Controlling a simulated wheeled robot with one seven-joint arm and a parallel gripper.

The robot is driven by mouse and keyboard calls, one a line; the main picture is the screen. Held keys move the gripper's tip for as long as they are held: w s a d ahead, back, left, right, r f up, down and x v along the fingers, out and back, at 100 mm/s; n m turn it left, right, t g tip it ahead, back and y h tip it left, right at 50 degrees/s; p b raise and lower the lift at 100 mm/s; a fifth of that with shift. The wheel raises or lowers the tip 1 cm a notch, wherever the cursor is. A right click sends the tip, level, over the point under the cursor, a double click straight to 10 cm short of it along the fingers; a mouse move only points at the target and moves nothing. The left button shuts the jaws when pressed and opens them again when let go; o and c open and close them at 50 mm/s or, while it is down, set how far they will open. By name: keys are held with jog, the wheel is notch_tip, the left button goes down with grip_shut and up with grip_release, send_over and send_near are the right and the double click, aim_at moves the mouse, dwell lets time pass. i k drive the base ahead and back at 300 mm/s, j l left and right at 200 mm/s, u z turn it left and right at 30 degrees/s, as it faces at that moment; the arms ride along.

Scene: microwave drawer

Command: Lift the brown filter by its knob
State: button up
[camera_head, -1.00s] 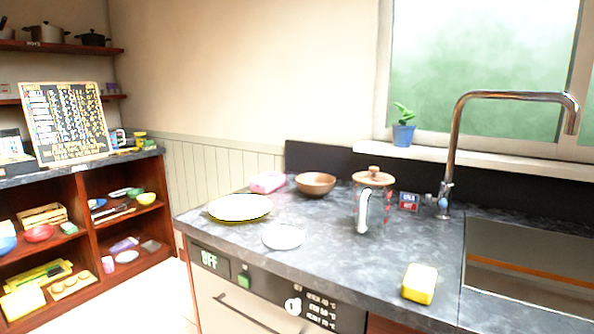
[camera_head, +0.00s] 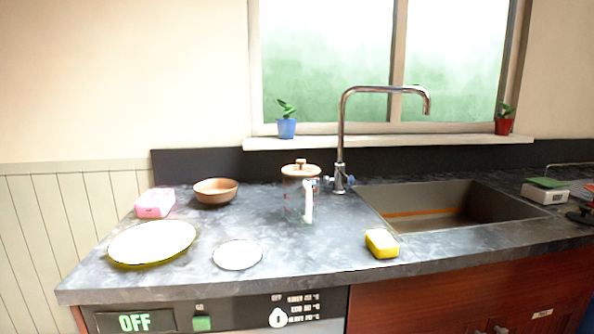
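The brown filter (camera_head: 301,171) is the round brown lid on top of a clear glass jug, with a small brown knob (camera_head: 301,162) at its centre. The clear jug (camera_head: 293,203) stands upright on the grey counter, left of the tap, with its white handle (camera_head: 308,203) facing me. The jug's see-through body makes its inside hard to make out. My gripper is not in view.
Left of the jug are a brown bowl (camera_head: 215,191), a pink box (camera_head: 155,203), a large plate (camera_head: 152,243) and a small white plate (camera_head: 238,255). A yellow sponge (camera_head: 381,244) lies at right front. The tall tap (camera_head: 341,130) stands close behind right, by the sink (camera_head: 425,207).

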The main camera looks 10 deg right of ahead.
aim_at(299, 170)
jog(key=i+l+u, duration=0.4)
jog(key=l, duration=0.15)
jog(key=i+l+u, duration=0.4)
jog(key=l, duration=0.25)
jog(key=i+l+u, duration=0.15)
jog(key=l, duration=0.2)
jog(key=k, duration=0.05)
